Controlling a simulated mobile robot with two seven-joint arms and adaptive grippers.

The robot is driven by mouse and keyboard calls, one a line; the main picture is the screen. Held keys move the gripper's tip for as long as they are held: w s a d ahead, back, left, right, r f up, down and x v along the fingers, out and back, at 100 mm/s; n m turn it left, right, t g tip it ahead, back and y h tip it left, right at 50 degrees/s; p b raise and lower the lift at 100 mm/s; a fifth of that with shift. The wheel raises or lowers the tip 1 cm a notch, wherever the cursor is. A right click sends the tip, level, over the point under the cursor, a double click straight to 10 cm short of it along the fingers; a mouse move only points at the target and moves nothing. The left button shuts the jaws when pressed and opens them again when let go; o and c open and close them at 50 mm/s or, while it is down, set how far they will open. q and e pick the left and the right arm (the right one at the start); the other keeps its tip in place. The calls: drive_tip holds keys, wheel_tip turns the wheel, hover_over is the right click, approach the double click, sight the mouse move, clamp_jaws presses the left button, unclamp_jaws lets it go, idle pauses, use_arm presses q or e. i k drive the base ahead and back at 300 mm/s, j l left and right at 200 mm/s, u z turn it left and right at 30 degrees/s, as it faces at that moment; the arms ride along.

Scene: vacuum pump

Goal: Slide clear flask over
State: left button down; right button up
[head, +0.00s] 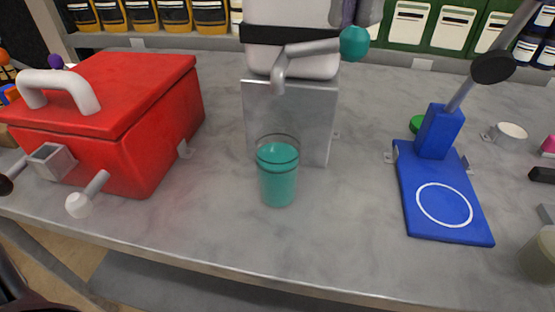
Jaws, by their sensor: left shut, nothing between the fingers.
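The clear flask (278,185), a clear cup holding teal liquid, stands upright on the grey counter in the head view. It stands in front of the metal plate of a white device (292,65), below its grey spout. A blue stand (440,205) with a white ring on its flat base is to the right, apart from the flask. My left gripper (12,287) shows only as a dark part at the lower left corner, shut and empty, far from the flask and below the counter edge. My right gripper is out of view.
A red box (120,120) with a white handle and protruding knobs stands on the left. The counter (345,215) is clear between the flask and the blue stand. Containers line the back shelf.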

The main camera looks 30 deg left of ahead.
sight(278, 146)
drive_tip(key=k, duration=1)
